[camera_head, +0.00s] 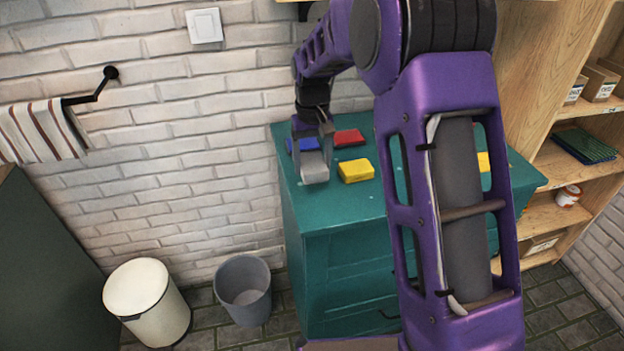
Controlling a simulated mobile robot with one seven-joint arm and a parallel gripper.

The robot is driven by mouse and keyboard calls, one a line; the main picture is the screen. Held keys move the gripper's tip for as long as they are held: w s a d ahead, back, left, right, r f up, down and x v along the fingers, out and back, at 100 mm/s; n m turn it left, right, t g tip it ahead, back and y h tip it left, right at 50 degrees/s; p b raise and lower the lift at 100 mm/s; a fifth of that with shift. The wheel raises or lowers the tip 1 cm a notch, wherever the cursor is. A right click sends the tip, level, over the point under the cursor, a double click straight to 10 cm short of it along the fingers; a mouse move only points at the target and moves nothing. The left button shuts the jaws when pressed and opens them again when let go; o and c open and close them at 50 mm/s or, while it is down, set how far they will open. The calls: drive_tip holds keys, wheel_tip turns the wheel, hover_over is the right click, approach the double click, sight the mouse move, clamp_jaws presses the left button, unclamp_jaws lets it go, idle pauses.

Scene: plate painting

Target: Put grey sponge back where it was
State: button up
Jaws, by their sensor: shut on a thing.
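The grey sponge (314,168) is at the left end of the teal cabinet top (335,208). My gripper (313,151) points down and is shut on the sponge. I cannot tell whether the sponge touches the cabinet top or is held just above it. A yellow sponge (356,171) lies close to its right. A blue sponge (302,144) lies behind it, partly hidden by my gripper. A red sponge (348,137) lies behind the yellow one.
Another yellow piece (483,162) shows at the right, partly hidden by my arm. A brick wall (180,110) stands behind and left. A wooden shelf (560,160) stands at the right. A grey bin (243,290) and a cream bin (147,303) stand on the floor.

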sight(313, 188)
drive_tip(key=shift+f, duration=2.35)
drive_tip(key=shift+f+b, duration=0.15)
drive_tip(key=shift+b, duration=0.15)
drive_tip(key=o, duration=1.1)
drive_tip(key=shift+o, duration=0.2)
wheel_tip(313, 188, up, 12)
drive_tip(key=shift+r+p, duration=0.2)
drive_tip(key=shift+p, duration=0.55)
drive_tip(key=shift+d, duration=0.1)
